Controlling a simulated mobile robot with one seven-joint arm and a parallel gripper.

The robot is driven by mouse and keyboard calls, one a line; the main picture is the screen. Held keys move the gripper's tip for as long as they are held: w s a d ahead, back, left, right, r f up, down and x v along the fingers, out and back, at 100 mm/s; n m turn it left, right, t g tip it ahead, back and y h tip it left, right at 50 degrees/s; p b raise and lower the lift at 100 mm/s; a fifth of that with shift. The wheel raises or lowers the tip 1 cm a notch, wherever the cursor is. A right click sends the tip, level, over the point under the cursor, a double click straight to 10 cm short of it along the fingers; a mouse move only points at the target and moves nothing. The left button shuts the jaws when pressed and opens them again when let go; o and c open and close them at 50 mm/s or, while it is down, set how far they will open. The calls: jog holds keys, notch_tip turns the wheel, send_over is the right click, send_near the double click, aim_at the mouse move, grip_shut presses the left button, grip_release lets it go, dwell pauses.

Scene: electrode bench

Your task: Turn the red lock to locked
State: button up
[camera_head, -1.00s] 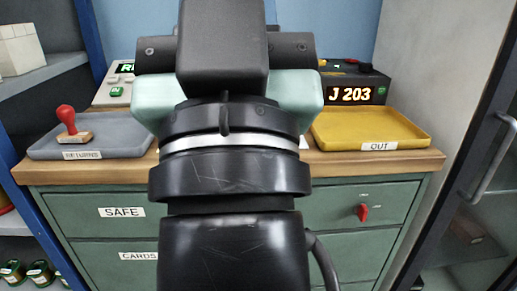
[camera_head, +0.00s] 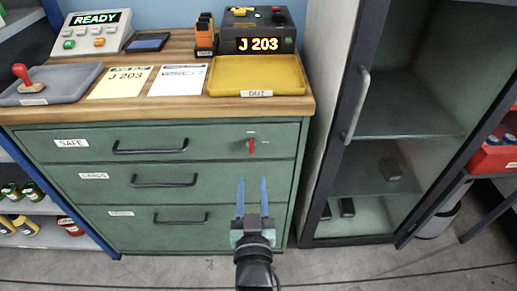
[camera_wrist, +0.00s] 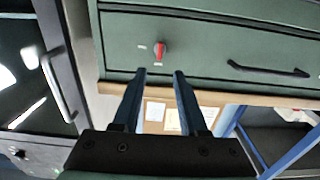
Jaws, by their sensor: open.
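The red lock (camera_head: 251,146) is a small red lever on the right side of the top green drawer (camera_head: 215,142), labelled SAFE. In the head view it hangs roughly vertical, with small pale marks above and beside it. It also shows in the wrist view (camera_wrist: 159,50), just beyond my fingertips. My gripper (camera_head: 252,182) is open and empty, its two blue fingers pointing at the cabinet, below the lock in the head view. In the wrist view my gripper (camera_wrist: 160,74) has the lock between the lines of its fingers, apart from them.
A yellow OUT tray (camera_head: 257,76), a grey tray (camera_head: 48,86) with a red stamp and two paper sheets lie on the bench top. A dark cabinet with a glass door (camera_head: 395,120) stands at the right. The floor before the drawers is clear.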

aim_at(251, 149)
jog(key=w+b, duration=0.2)
jog(key=w, duration=0.9)
jog(key=shift+w+r, duration=0.1)
jog(key=shift+w, duration=0.05)
grip_shut()
dwell(1.1)
